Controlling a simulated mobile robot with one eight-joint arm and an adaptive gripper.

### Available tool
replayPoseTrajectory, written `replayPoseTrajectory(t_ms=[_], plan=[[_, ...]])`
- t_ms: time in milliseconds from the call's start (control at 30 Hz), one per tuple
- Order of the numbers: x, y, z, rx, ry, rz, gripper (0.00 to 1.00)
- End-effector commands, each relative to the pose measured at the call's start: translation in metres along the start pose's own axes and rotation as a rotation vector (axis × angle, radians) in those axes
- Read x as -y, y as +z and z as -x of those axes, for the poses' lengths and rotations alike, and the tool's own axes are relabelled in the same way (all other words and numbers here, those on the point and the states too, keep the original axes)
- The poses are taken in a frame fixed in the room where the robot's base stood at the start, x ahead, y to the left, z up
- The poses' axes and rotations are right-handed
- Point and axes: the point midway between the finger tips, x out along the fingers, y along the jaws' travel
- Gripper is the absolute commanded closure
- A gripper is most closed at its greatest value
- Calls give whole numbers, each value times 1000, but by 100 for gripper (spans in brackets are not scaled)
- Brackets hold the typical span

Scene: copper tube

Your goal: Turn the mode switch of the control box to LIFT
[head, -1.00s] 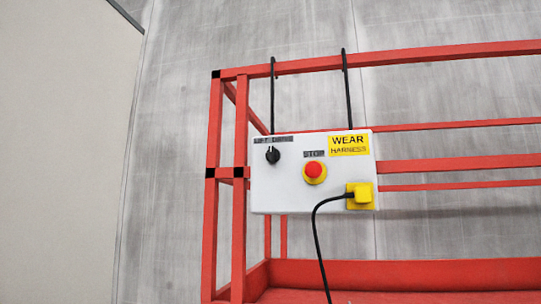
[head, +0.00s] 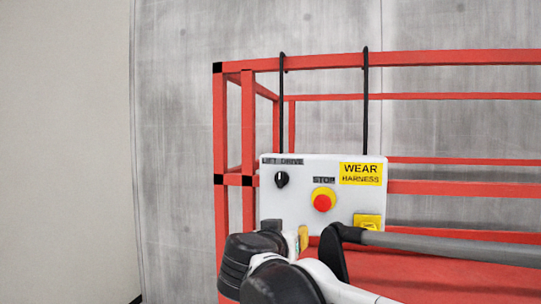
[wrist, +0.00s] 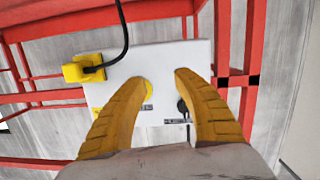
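The white control box (head: 300,200) hangs on the red railing. Its black mode switch (head: 281,180) is at the upper left, under the LIFT DRIVE label (head: 282,161). The knob looks roughly upright; its exact setting is too small to tell. In the wrist view, which is turned over, the box (wrist: 175,55) is ahead of my gripper (wrist: 160,74). Its two yellow fingers are apart with nothing between them. The switch (wrist: 182,106) is partly hidden by the right finger. In the head view my arm covers the box's lower edge.
The red stop button (head: 322,202) on its yellow base is right of the switch; the left finger overlaps it in the wrist view. A yellow plug (wrist: 84,69) with a black cable (wrist: 122,30) sits at the box's corner. Red rails (head: 420,58) surround the box.

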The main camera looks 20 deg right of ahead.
Motion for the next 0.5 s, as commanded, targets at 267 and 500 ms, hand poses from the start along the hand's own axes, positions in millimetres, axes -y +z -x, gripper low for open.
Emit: replayPoseTrajectory(t_ms=[267, 500], plan=[[36, -119, 8, -186, -29, -82, 64], [38, -128, -14, -201, -29, -89, 64]])
